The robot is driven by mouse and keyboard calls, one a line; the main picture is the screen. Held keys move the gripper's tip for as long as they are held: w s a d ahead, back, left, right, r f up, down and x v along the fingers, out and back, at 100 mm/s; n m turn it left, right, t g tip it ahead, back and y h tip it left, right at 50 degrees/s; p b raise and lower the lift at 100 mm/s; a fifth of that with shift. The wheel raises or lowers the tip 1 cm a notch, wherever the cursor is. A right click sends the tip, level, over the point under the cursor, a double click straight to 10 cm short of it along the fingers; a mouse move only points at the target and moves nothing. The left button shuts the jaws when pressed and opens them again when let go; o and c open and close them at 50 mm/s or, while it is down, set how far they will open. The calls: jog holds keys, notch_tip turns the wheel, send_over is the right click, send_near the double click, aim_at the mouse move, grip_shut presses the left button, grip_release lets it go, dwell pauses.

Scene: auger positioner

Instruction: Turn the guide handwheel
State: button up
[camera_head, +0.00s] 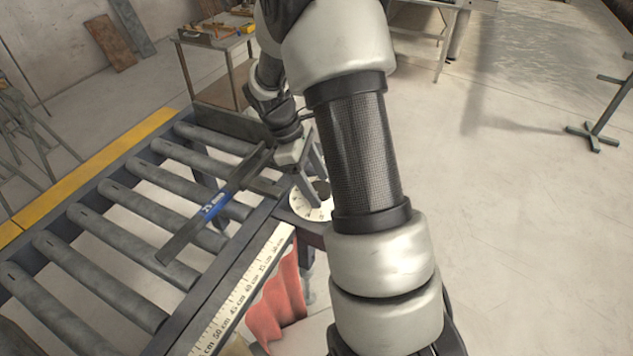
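A pale round dial with dark markings and a dark hub, which looks like the guide handwheel (309,207), is at the right side frame of the roller table. My arm hides part of its right side. My gripper (311,174) is right at the wheel, with its fingers pointing down toward the hub. Whether the fingers touch the hub or grip it cannot be told. The dark guide bar (185,240) with a blue label lies across the rollers, left of the wheel.
The roller table (115,210) has a yellow edge (95,178) on its left and a centimetre scale (240,292) along its right. A red cloth (277,307) hangs below the scale. A tool table (215,38) stands behind. Open floor (510,230) lies to the right.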

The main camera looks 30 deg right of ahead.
jog(key=v, duration=1.7)
jog(key=shift+r, duration=0.2)
jog(key=s+a+r+m+t+y, duration=0.1)
jog(key=s+a+r+m+t, duration=0.1)
jog(key=s, duration=0.5)
jog(key=s+a+r+m+t+y, duration=0.1)
jog(key=s+a+r+m+t, duration=0.1)
jog(key=s+m, duration=0.3)
jog(key=s+a+r+m+t+y, duration=0.1)
jog(key=s+a+r+m+t, duration=0.1)
jog(key=s, duration=0.7)
jog(key=shift+s+a+r+m+t+y, duration=0.15)
jog(key=shift+a+r+m+t+y, duration=0.25)
jog(key=shift+m+t, duration=0.6)
jog(key=shift+d, duration=0.1)
jog(key=shift+c, duration=0.4)
